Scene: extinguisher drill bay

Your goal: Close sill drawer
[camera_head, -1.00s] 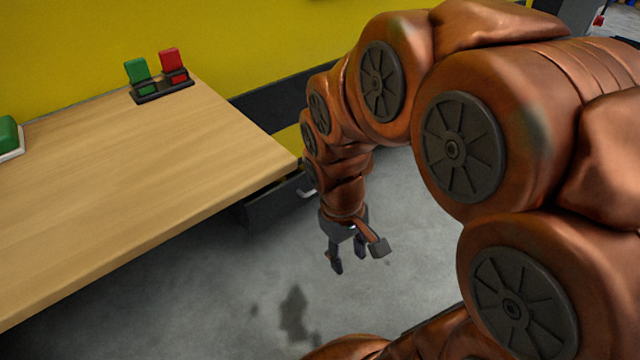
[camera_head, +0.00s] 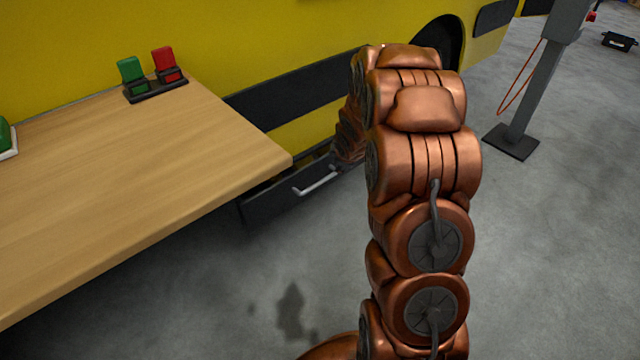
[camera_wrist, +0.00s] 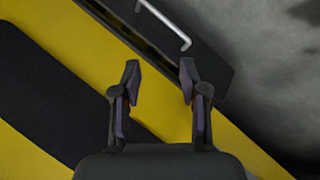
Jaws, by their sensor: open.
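The sill drawer (camera_head: 268,205) is a dark drawer low on the yellow vehicle side, partly under the wooden table's right end. It stands out from the vehicle side, and its silver bar handle (camera_head: 316,182) faces the open floor. In the wrist view the drawer (camera_wrist: 205,62) crosses the top, with the handle (camera_wrist: 164,22) near the top edge. My gripper (camera_wrist: 160,82) is open and empty there, its fingers pointing toward the drawer, with the handle beyond the fingertips.
The wooden table (camera_head: 120,190) fills the left and overhangs the drawer area. A black holder (camera_head: 156,92) with a green and a red block stands at its back. A grey post (camera_head: 540,85) on a dark base stands at the back right. The floor between is clear.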

